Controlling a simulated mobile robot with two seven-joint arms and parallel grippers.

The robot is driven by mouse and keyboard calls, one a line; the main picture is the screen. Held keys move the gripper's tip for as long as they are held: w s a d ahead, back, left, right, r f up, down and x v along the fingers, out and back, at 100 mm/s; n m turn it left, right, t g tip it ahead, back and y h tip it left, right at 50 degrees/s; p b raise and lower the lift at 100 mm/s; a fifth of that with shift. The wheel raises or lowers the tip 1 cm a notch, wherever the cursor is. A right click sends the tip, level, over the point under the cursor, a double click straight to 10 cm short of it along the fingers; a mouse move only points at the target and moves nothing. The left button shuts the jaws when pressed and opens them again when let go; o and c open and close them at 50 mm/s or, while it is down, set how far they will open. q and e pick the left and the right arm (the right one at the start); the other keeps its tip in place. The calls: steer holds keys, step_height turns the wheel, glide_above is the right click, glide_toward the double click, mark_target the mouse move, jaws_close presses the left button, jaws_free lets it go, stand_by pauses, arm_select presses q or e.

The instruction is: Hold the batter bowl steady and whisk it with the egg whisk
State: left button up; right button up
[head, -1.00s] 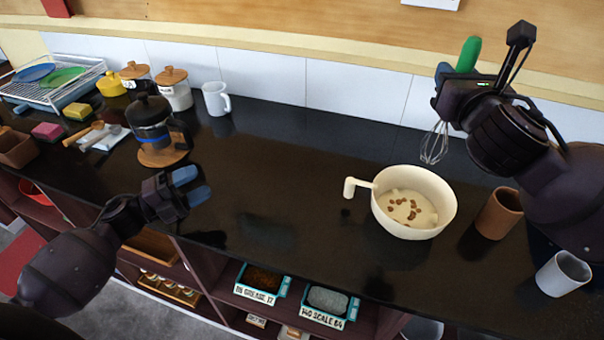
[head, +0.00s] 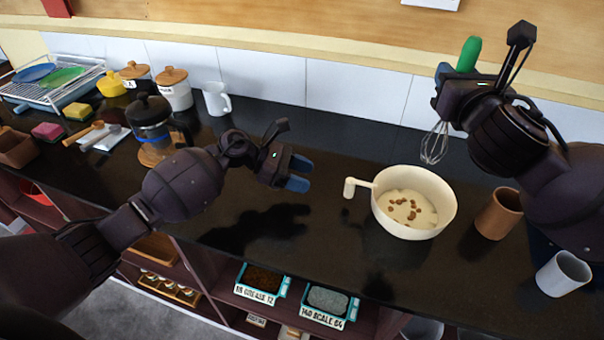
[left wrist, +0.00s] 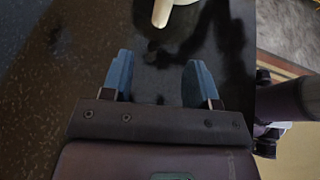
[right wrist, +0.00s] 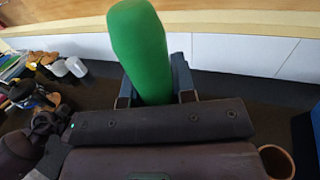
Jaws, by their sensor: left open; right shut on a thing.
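The cream batter bowl (head: 447,204) stands upright on the dark counter, with pale batter and several brown bits inside. Its handle (head: 358,184) points left, and the handle's end also shows at the top of the left wrist view (left wrist: 162,12). My left gripper (head: 299,173) is open and empty, left of the handle and apart from it. The egg whisk has a green handle (right wrist: 140,50) and wire loops (head: 434,143). My right gripper (head: 456,82) is shut on the green handle, holding the whisk above the counter behind the bowl, wires down. The wires are clear of the batter.
A brown cup (head: 497,214) and a grey cup (head: 563,273) stand right of the bowl. A French press (head: 152,122), a white mug (head: 216,98) and a dish rack (head: 50,85) are at the left. The counter between press and bowl is clear.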

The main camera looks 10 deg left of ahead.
mark_target(349, 193)
arm_select(q)
steer(key=x, duration=1.2)
